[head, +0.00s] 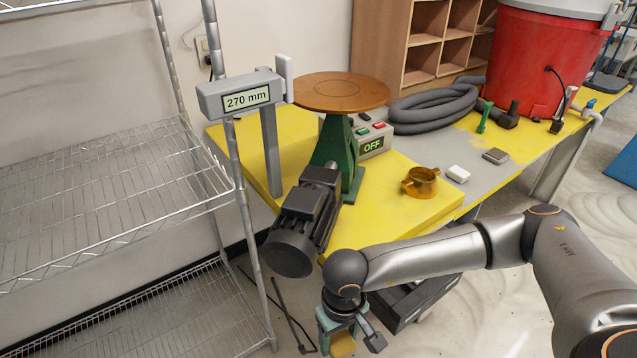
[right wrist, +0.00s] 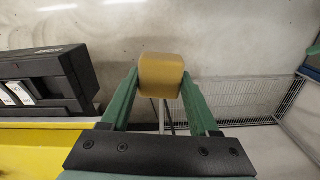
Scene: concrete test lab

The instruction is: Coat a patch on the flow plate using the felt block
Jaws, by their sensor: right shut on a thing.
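The flow plate (head: 340,92) is a round brown disc with a thin circle marked at its middle. It sits level on a green stand with a black motor, on the yellow part of the bench. My right gripper (head: 341,330) is low in front of the bench, below and well apart from the plate. It is shut on the felt block (head: 343,346), a tan block. In the right wrist view the felt block (right wrist: 161,75) sits between the green fingertips, over the floor. My left gripper is out of view.
A grey gauge reading 270 mm (head: 246,97) stands left of the plate. A control box showing OFF (head: 373,146), a brass ring (head: 420,183), a white block (head: 458,173) and a coiled hose (head: 432,108) are right of it. A wire shelf (head: 130,165) stands left.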

